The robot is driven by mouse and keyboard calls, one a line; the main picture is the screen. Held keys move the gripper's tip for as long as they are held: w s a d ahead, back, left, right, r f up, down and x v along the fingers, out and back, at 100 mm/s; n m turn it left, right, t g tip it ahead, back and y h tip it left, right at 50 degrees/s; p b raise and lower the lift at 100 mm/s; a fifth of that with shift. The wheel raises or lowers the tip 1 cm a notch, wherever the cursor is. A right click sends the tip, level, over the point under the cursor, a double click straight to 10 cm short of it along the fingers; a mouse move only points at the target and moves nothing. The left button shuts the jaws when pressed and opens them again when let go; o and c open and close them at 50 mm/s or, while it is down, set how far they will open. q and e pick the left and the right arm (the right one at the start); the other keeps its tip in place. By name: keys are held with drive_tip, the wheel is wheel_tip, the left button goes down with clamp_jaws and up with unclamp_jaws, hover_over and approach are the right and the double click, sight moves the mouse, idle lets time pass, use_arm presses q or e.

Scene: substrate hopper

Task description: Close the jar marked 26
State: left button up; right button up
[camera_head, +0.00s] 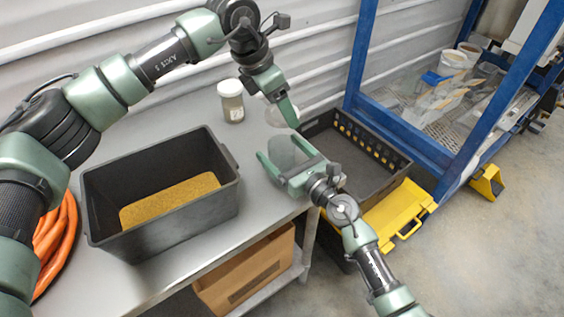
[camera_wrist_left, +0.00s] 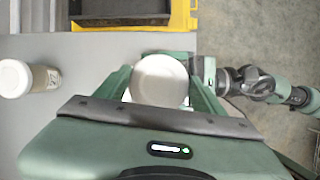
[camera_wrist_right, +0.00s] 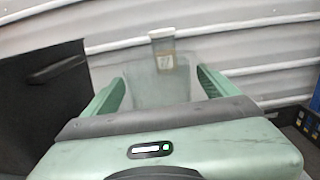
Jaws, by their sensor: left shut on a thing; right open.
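My left gripper (camera_head: 287,112) points down and is shut on a round white lid (camera_wrist_left: 160,80), which shows between its fingers in the left wrist view. A pale, see-through jar body (camera_head: 284,152) stands on the grey table near its right edge. It also fills the space between the right fingers in the right wrist view (camera_wrist_right: 158,84). My right gripper (camera_head: 286,163) is open, with one finger on each side of this jar; I cannot tell whether they touch it. The lid is near the jar, seemingly above it. No number is readable on this jar.
Another jar (camera_head: 231,101) with a white lid and a label stands at the back, near the corrugated wall. A black bin (camera_head: 110,185) with yellow grains is at left. A dark crate (camera_head: 392,165) and a yellow case (camera_head: 400,208) lie beyond the table's right edge.

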sight(275, 144)
use_arm(q)
drive_tip(key=shift+w+a, duration=0.1)
use_arm(e)
drive_tip(key=shift+x, duration=1.5)
clamp_jaws()
use_arm(q)
drive_tip(key=shift+f, duration=2.5)
